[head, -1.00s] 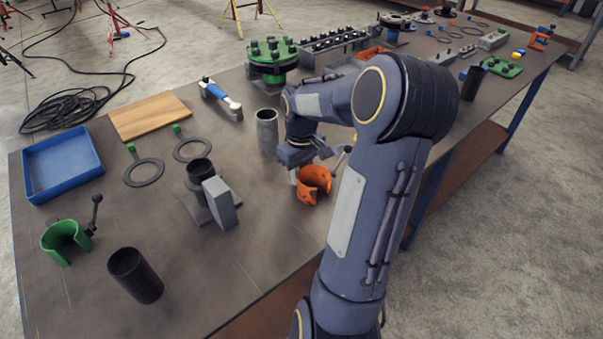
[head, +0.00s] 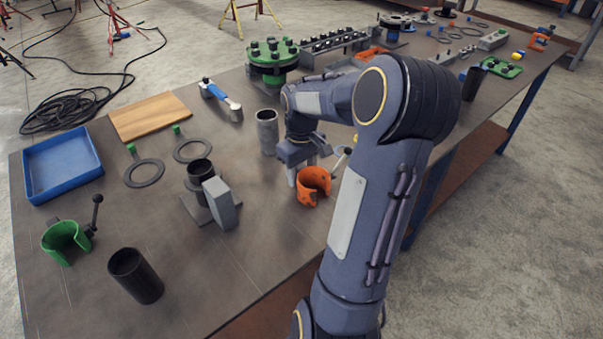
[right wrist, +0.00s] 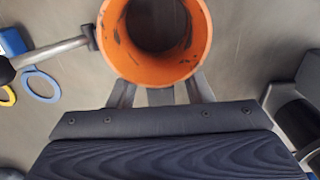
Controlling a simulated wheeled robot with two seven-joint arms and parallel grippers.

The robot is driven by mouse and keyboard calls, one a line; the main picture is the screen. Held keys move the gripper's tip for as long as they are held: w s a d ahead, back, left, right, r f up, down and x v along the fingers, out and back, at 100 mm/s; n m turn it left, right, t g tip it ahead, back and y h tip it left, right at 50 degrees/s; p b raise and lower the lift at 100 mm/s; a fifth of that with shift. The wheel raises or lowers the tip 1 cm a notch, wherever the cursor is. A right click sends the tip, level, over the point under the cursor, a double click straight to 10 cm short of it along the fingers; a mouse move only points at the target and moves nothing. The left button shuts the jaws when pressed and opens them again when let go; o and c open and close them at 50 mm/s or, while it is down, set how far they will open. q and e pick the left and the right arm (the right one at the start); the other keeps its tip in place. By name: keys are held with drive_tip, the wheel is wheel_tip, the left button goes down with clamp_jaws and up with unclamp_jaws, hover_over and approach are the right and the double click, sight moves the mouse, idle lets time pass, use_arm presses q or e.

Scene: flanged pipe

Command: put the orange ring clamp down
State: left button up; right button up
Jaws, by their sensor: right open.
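The orange ring clamp (head: 309,193) stands on the grey table near its front edge, its round opening facing up. In the right wrist view the orange ring clamp (right wrist: 160,73) is at the top, with its grey lever (right wrist: 58,50) reaching left to a dark knob. My right gripper (right wrist: 163,92) is open, its fingers spread at the near side of the ring; any contact is hard to tell. In the head view my right gripper (head: 303,170) is just behind the clamp, partly hidden by my own arm. My left gripper is not in view.
A grey pipe piece (head: 267,135) stands left of my right gripper. A black pipe on a base with a grey block (head: 221,204) is further left. Table left of the clamp is clear.

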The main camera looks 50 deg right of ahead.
wheel_tip(320, 180, up, 11)
drive_tip(key=shift+f+p, duration=0.1)
drive_tip(key=shift+p, duration=0.45)
drive_tip(key=s+a+f+t+y, duration=0.1)
drive_tip(key=s+a+t, duration=0.1)
drive_tip(key=a, duration=0.7)
drive_tip(key=s+a+f+t+y, duration=0.1)
drive_tip(key=s+a, duration=0.3)
drive_tip(key=a, duration=0.6)
drive_tip(key=s+a+f+t+y, duration=0.1)
drive_tip(key=s+a, duration=0.3)
drive_tip(key=a, duration=0.5)
drive_tip(key=shift+a+f+n+t+y, duration=0.3)
drive_tip(key=shift+n+t+y, duration=0.1)
drive_tip(key=shift+t, duration=0.4)
wheel_tip(320, 180, up, 3)
drive_tip(key=p, duration=0.3)
